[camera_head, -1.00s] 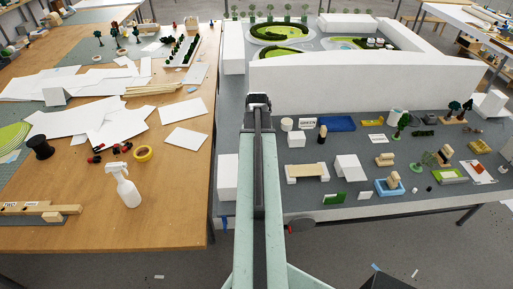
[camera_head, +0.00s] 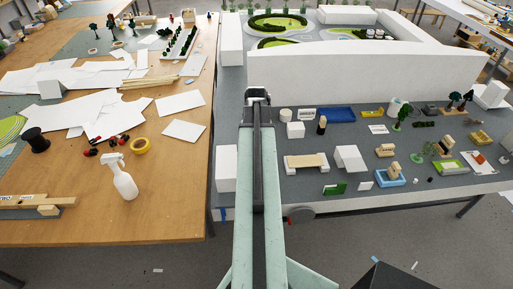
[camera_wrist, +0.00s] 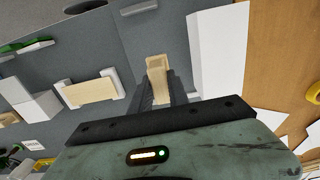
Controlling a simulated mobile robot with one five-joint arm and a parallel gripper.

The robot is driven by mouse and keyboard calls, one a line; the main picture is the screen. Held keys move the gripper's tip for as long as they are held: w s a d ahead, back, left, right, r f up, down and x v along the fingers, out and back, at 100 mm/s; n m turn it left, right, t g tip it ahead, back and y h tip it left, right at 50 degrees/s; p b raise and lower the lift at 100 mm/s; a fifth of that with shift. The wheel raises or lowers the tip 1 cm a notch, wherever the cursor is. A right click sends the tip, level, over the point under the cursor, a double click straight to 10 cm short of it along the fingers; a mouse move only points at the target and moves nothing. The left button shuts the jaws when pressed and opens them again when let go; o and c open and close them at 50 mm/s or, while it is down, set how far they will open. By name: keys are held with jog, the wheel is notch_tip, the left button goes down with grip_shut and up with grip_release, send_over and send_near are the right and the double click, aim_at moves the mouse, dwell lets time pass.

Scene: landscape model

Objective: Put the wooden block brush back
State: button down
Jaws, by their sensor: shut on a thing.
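In the wrist view a light wooden block (camera_wrist: 157,63), which looks like the block brush, sits between the fingers of my gripper (camera_wrist: 158,88). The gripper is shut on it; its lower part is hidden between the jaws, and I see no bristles. In the head view my gripper (camera_head: 258,97) is at the end of my outstretched arm, over the left part of the grey model table (camera_head: 250,180). The held block is hidden there.
A tall white block (camera_head: 226,168) stands left of my arm, and a small wooden-topped bench (camera_head: 306,162) stands right. A long white wall (camera_head: 350,83) lies beyond my gripper. A wooden table (camera_head: 160,215) with a spray bottle (camera_head: 122,180) is at left.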

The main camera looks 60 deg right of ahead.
jog(key=shift+f+b, duration=5)
jog(key=shift+f, duration=0.3)
jog(key=shift+f, duration=0.2)
jog(key=c, duration=1.2)
grip_release()
notch_tip(320, 180, up, 8)
jog(key=p, duration=0.7)
jog(key=shift+p, duration=0.35)
jog(key=shift+f, duration=0.1)
